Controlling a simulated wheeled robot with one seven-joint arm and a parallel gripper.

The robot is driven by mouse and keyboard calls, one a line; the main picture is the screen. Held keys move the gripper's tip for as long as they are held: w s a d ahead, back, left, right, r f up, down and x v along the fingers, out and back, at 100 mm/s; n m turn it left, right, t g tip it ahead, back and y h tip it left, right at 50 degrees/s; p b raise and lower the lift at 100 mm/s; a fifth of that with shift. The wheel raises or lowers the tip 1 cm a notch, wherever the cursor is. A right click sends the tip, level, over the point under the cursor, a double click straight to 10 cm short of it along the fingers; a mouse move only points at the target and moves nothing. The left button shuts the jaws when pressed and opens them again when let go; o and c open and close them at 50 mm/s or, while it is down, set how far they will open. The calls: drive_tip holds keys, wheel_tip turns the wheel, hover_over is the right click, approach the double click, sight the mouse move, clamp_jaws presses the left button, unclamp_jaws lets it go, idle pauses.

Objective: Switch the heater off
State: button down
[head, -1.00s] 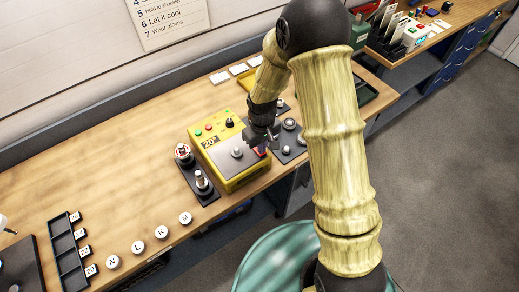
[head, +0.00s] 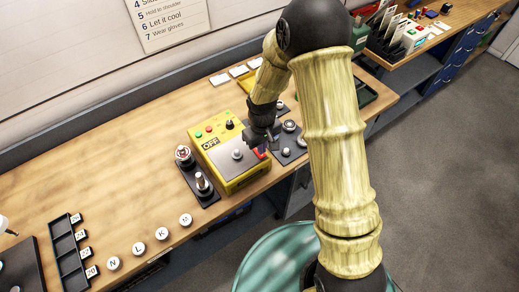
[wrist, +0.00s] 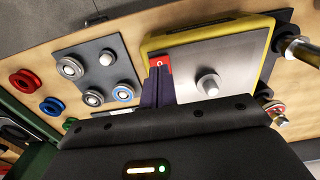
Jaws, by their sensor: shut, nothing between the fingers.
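The heater is a yellow box (head: 235,184) with a grey metal top plate and a round peg, on the wooden bench in the head view. Its small display (head: 210,144) reads OFF. A red switch (head: 261,152) sits at the heater's right edge; it also shows in the wrist view (wrist: 161,64), marked with an O. My gripper (head: 268,145) is shut and empty, with its fingertips right at the red switch. In the wrist view the fingers (wrist: 157,78) cover part of the switch, and I cannot tell whether they touch it.
A dark plate with posts (head: 201,190) stands left of the heater. A grey plate with round pieces (wrist: 97,75) lies on its other side, near my gripper. Lettered round knobs (head: 162,234) line the bench's front edge. The bench's left middle is clear.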

wheel_tip(320, 180, up, 6)
drive_tip(key=p, duration=0.3)
drive_tip(key=shift+f+p, duration=0.2)
drive_tip(key=shift+p, duration=0.2)
idle(0.4)
drive_tip(key=s+d+r+m+t+b, duration=0.2)
drive_tip(key=s+d+r+m+b, duration=0.3)
drive_tip(key=s+d+r, duration=0.3)
drive_tip(key=s+d+m, duration=0.1)
drive_tip(key=s+d, duration=0.3)
drive_tip(key=d, duration=0.1)
drive_tip(key=shift+s+d+r+m+t, duration=0.2)
drive_tip(key=shift+s+d+m+t, duration=0.1)
drive_tip(key=shift+m, duration=0.1)
idle(0.6)
